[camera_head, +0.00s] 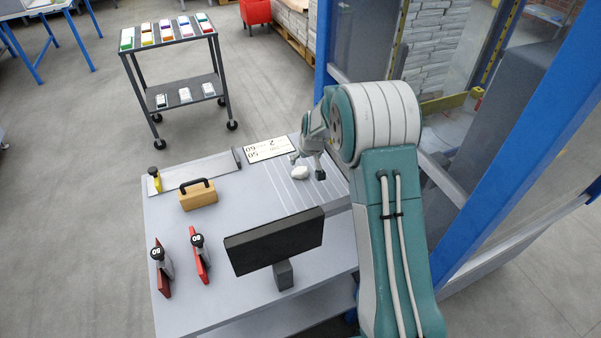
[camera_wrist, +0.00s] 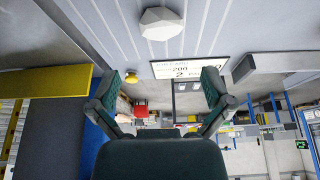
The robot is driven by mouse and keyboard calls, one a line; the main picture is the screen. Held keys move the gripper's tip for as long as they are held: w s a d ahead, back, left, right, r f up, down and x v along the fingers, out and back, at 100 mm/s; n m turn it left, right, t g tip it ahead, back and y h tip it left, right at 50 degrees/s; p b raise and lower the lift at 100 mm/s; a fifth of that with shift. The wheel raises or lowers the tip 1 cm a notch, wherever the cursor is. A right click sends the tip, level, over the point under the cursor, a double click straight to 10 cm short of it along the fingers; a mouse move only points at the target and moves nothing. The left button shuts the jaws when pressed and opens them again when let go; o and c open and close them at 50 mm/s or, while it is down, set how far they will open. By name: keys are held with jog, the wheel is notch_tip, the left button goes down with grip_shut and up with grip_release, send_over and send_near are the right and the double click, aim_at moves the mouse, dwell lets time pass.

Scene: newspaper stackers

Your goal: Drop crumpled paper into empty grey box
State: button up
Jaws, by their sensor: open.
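The crumpled paper (camera_head: 300,172) is a small white lump on the ribbed part of the grey workbench. It also shows at the top of the wrist view (camera_wrist: 162,23), beyond the fingertips. My gripper (camera_head: 307,167) is low over the bench, right at the paper in the head view. In the wrist view my gripper (camera_wrist: 170,76) has its two fingers spread wide with nothing between them. Whether a finger touches the paper cannot be told, but the wrist view shows a gap. I cannot make out an empty grey box in either view.
The workbench (camera_head: 225,225) holds a dark monitor (camera_head: 275,240), a wooden block with a handle (camera_head: 198,195), two red-based clamps (camera_head: 199,255) and a printed sign (camera_head: 268,149). A cart (camera_head: 168,87) with small coloured boxes stands behind. A blue frame (camera_head: 530,140) rises at right.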

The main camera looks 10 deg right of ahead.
aim_at(300, 170)
jog(key=x, duration=1)
jog(key=shift+w+a+f, duration=0.1)
jog(key=shift+a, duration=0.1)
